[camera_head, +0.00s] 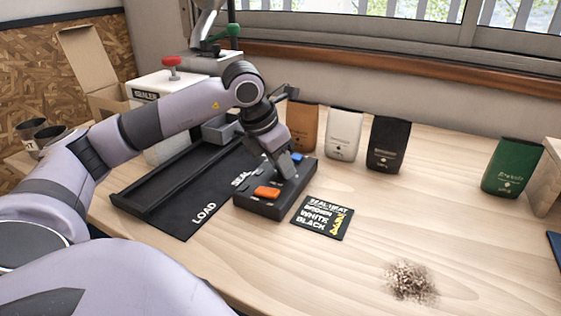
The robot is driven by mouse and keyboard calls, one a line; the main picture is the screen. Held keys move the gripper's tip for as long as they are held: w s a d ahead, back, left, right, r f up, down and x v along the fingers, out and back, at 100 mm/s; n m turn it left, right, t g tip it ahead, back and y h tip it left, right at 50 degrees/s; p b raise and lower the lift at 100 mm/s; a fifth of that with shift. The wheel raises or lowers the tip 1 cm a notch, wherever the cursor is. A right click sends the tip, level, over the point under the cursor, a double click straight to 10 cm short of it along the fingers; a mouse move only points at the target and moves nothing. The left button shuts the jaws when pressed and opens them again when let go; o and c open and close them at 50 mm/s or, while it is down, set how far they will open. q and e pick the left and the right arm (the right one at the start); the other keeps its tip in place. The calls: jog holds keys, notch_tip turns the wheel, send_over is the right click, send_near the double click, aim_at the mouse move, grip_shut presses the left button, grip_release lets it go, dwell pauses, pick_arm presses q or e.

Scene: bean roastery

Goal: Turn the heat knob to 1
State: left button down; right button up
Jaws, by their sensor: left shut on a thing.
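A black control box (262,206) sits on the wooden table, with an orange switch (267,192) at its front and a blue part (297,157) at its back edge. My left gripper (286,172) points down onto the top of the box, behind the orange switch. It is shut on the heat knob, which its fingers hide. The knob's setting and marks cannot be read. My right gripper is not in view.
A black card (322,217) listing seal heat lies right of the box. A black mat marked LOAD (185,213) and the sealer (160,87) are left. Brown, white and black bags (389,143) stand behind, a green bag (511,166) right. Loose chaff (410,282) lies in front.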

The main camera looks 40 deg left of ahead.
pick_arm(q)
jog(key=shift+n, duration=0.6)
jog(key=c, duration=0.9)
grip_release()
jog(key=shift+d+v, duration=0.1)
jog(key=shift+v, duration=1.7)
jog(key=shift+d+v, duration=0.15)
jog(key=shift+v, duration=1.65)
